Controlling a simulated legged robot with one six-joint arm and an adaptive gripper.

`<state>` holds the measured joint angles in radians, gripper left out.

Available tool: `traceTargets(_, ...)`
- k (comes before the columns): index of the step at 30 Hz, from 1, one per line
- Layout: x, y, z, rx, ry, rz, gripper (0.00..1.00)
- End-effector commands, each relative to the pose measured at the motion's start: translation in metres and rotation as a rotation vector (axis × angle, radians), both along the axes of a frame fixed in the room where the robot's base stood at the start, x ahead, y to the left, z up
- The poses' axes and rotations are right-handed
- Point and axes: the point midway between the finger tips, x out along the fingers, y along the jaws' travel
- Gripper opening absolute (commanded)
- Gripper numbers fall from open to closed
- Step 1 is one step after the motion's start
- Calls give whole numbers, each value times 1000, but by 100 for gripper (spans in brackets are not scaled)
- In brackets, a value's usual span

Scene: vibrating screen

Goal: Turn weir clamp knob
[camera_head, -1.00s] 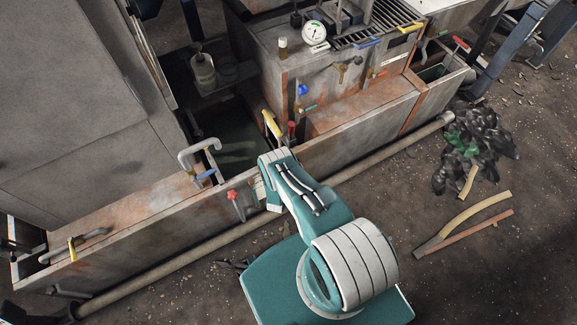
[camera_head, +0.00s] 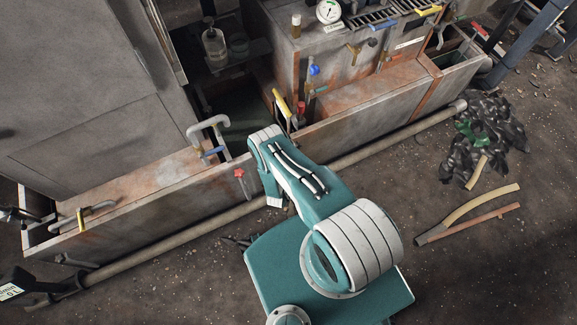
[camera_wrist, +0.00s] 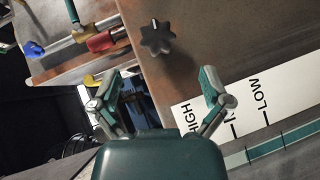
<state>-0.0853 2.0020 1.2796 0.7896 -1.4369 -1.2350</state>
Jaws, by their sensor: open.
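A dark star-shaped knob (camera_wrist: 156,37) stands on a rusty brown panel in the wrist view. Beside it is a white scale plate (camera_wrist: 220,107) marked HIGH and LOW. My gripper (camera_wrist: 161,86) is open and empty, its two fingers spread apart. The knob lies beyond the fingertips, upward in the picture and roughly centred between them; the fingers are not around it. In the head view my arm hides the gripper, and I cannot make out the dark knob there. A red star-shaped knob (camera_head: 239,173) shows on the trough's front wall, left of my arm.
Near the knob are a red fitting (camera_wrist: 101,41), a blue knob (camera_wrist: 33,49) and a yellow handle (camera_wrist: 93,80). The head view shows a yellow lever (camera_head: 282,103), a bent grey pipe (camera_head: 208,128) and a long floor pipe (camera_head: 180,235).

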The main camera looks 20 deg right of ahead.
Motion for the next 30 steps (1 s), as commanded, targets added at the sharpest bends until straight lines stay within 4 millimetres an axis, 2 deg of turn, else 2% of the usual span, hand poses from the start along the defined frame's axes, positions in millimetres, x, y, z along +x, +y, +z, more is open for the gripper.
traceTargets(1,-7,9,3,0,1,6,97)
traceTargets(6,-27,27,8,-1,2,5,97)
traceTargets(14,-38,34,12,-1,0,1,97)
traceTargets(23,-34,32,12,25,-6,2,97)
traceTargets(26,-23,24,13,124,-19,16,97)
traceTargets(30,-3,7,17,360,-41,41,97)
